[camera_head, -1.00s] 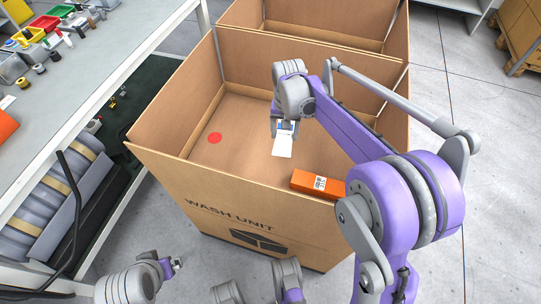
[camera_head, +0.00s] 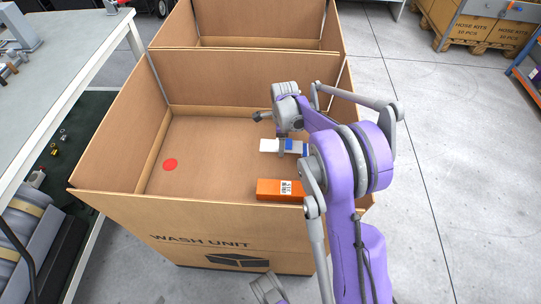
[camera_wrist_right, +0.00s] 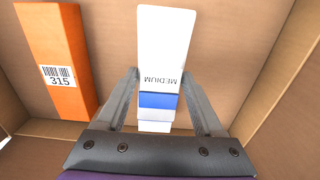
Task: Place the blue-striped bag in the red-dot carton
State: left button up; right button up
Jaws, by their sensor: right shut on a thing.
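The blue-striped bag is a flat white packet with a blue band and the word MEDIUM. It shows in the head view (camera_head: 268,146) and in the right wrist view (camera_wrist_right: 165,45). My right gripper (camera_wrist_right: 160,75) is shut on it, with a finger at either side. In the head view the right gripper (camera_head: 282,147) is inside the near carton (camera_head: 180,215). A red dot (camera_head: 170,164) lies on that carton's floor, left of the bag. I cannot tell whether the bag touches the floor. My left gripper is out of view.
An orange box (camera_head: 279,190) with a barcode label lies in the same carton, by its near wall; it also shows in the wrist view (camera_wrist_right: 60,60). A second open carton (camera_head: 250,50) stands behind. A workbench (camera_head: 75,60) is at the left. Open floor lies at the right.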

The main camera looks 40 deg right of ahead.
jog(key=shift+f+b, duration=0.5)
jog(key=shift+f, duration=2)
jog(key=shift+f, duration=0.1)
jog(key=shift+f, duration=0.15)
jog(key=o, duration=1.5)
jog(key=shift+r, duration=0.6)
notch_tip(320, 180, up, 11)
jog(key=p, duration=0.2)
jog(key=shift+r+p, duration=0.2)
jog(key=shift+p, duration=0.1)
